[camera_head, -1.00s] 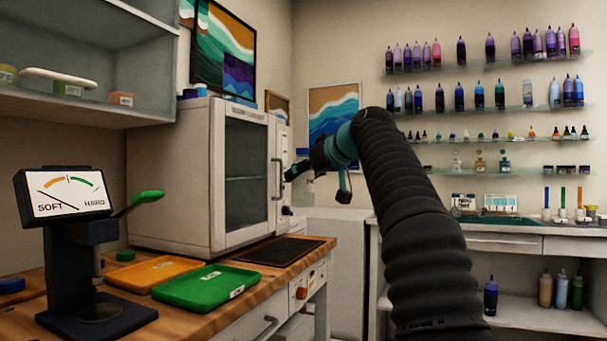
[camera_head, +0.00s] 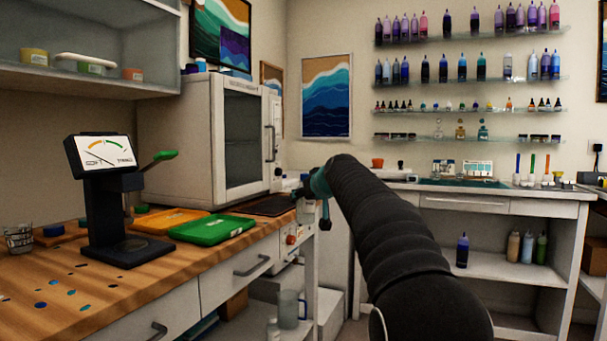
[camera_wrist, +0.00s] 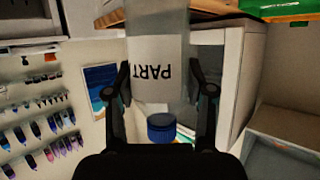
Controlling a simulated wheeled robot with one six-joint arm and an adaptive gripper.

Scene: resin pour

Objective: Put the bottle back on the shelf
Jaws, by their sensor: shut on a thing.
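In the wrist view, my gripper (camera_wrist: 160,85) is shut on a clear bottle (camera_wrist: 158,55) with a white label reading "PART" and a blue cap (camera_wrist: 161,127). The fingers are on both sides of its body. In the head view, my gripper (camera_head: 308,191) is near the right end of the wooden bench, below the oven's front. The bottle is mostly hidden there by my arm. An open shelf (camera_head: 258,323) under the bench holds a clear jug (camera_head: 291,309) and a pale bottle (camera_head: 272,330). Wall shelves (camera_head: 470,79) at the back right hold several coloured bottles.
The bench (camera_head: 60,290) carries a green tray (camera_head: 212,229), an orange tray (camera_head: 168,220) and a hardness gauge (camera_head: 103,190). A white oven (camera_head: 185,140) stands behind. A white counter (camera_head: 465,203) with a lower shelf (camera_head: 497,272) stands at the back right.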

